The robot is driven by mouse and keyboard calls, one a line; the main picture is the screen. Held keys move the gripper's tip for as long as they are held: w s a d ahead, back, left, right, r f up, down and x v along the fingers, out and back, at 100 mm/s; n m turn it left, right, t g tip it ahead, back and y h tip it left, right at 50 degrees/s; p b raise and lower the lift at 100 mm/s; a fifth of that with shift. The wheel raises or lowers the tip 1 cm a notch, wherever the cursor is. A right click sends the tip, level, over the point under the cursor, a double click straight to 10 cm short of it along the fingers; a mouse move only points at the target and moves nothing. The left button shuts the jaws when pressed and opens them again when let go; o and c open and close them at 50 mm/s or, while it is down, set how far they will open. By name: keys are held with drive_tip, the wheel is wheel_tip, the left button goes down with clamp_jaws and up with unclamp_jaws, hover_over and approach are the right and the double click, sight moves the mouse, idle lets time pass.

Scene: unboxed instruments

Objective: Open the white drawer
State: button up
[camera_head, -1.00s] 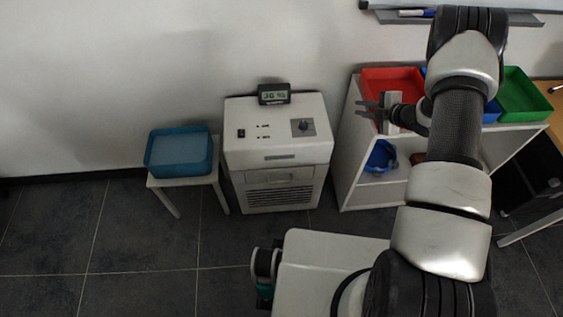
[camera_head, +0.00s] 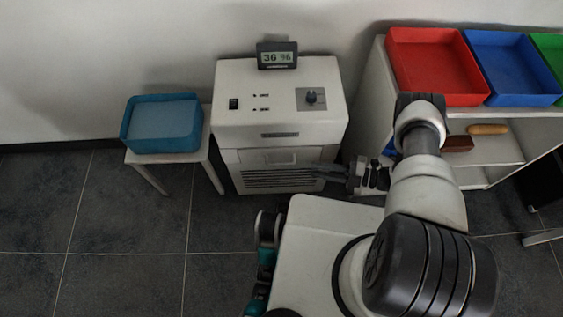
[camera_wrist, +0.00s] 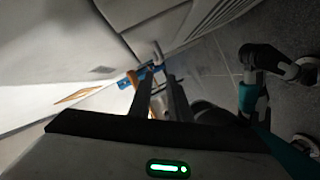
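The white drawer (camera_head: 262,158) is the front panel of the white machine (camera_head: 228,110), above its dark slotted vent. It looks closed. My gripper (camera_head: 318,172) is low at the machine's right front, its fingers pointing left across the front near the drawer and vent. In the wrist view my gripper (camera_wrist: 159,84) has its two dark fingers apart with a gap between them, and nothing is seen held. The drawer's pale front (camera_wrist: 158,28) is just beyond the fingertips there. Whether a finger touches it I cannot tell.
A small display (camera_head: 277,57) stands on the machine. A blue bin (camera_head: 162,140) sits on a stool to the left. A shelf with red (camera_head: 437,68) and blue (camera_head: 512,68) trays stands close on the right. The floor (camera_head: 120,225) at front left is clear.

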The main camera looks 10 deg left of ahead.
sight(281, 164)
drive_tip(key=b+x, duration=0.1)
drive_tip(key=x, duration=1.3)
drive_tip(key=shift+w+a+f+b, duration=0.1)
drive_tip(key=shift+w+f+b, duration=0.05)
drive_tip(key=shift+b, duration=0.15)
clamp_jaws()
